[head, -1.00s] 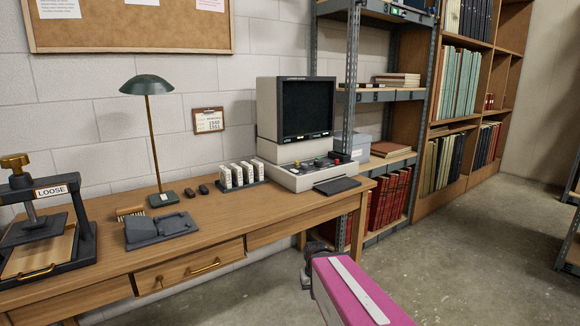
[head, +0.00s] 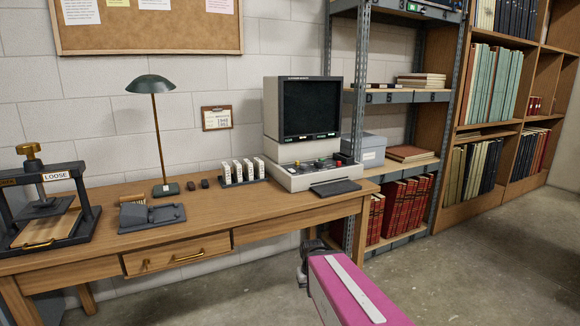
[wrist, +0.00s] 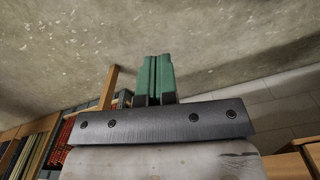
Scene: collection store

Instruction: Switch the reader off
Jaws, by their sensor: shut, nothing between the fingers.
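The reader (head: 305,130) is a beige desktop machine with a dark screen, standing at the right end of the wooden desk. Its sloping front panel (head: 308,171) carries small coloured controls, including red, green and yellowish ones. A dark flat pad (head: 335,188) lies in front of it. The controls are too small to tell apart. In the wrist view, my gripper (wrist: 155,58) shows two green fingers pressed together with nothing between them, over bare floor. In the head view, my pink arm is at the lower right, in front of the desk and below the reader.
The desk (head: 215,215) also holds a lamp (head: 150,85), a rack of white boxes (head: 242,173), a dark tray (head: 152,217) and a press (head: 45,205). A metal shelf (head: 400,97) stands right of the reader. The floor (head: 470,270) at right is clear.

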